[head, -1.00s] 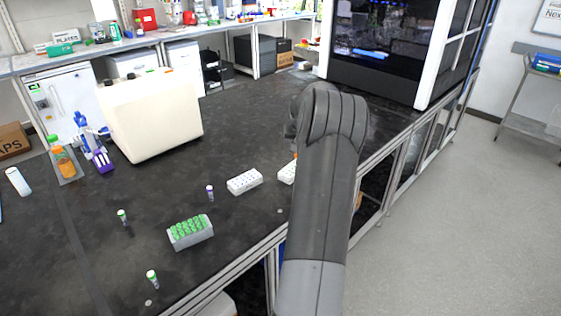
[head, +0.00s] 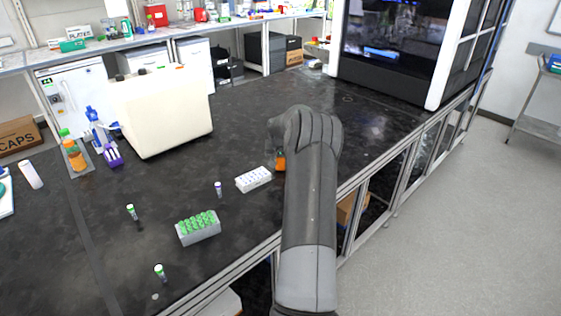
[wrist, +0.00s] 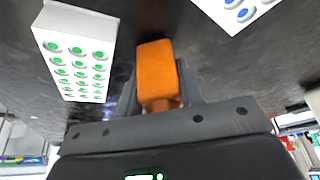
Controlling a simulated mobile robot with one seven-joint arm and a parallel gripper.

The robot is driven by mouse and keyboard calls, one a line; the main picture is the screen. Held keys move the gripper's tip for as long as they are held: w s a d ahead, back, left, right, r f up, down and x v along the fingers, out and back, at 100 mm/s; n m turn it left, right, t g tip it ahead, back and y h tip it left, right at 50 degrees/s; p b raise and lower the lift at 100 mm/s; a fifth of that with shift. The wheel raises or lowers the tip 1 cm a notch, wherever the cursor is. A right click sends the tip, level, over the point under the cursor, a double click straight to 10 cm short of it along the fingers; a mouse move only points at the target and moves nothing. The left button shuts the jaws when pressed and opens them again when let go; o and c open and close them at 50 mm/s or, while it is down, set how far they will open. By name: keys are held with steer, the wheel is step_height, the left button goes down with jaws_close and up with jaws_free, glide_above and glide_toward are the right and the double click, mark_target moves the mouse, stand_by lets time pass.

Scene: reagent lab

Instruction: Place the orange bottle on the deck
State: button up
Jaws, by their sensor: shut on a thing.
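An orange bottle (wrist: 156,72) is held between the two fingers of my gripper (wrist: 158,88) in the wrist view. In the head view only a small orange part of it (head: 281,161) shows beside my arm, over the dark bench; the rest and my gripper are hidden behind the arm. Whether it touches the bench is not clear. The large white and black machine (head: 390,75) with a dark glass front stands at the back right; no deck inside it can be made out. Another orange bottle with a green cap (head: 74,155) stands at the far left.
A green-capped tube rack (head: 198,228) and a white rack (head: 253,180) stand on the bench near its front edge. Several loose tubes stand around them. A cream box (head: 165,112) is at the back left. The bench (head: 360,120) before the machine is clear.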

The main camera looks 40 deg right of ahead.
steer(key=shift+f, duration=0.25)
steer(key=o, duration=1)
steer(key=shift+o, duration=0.2)
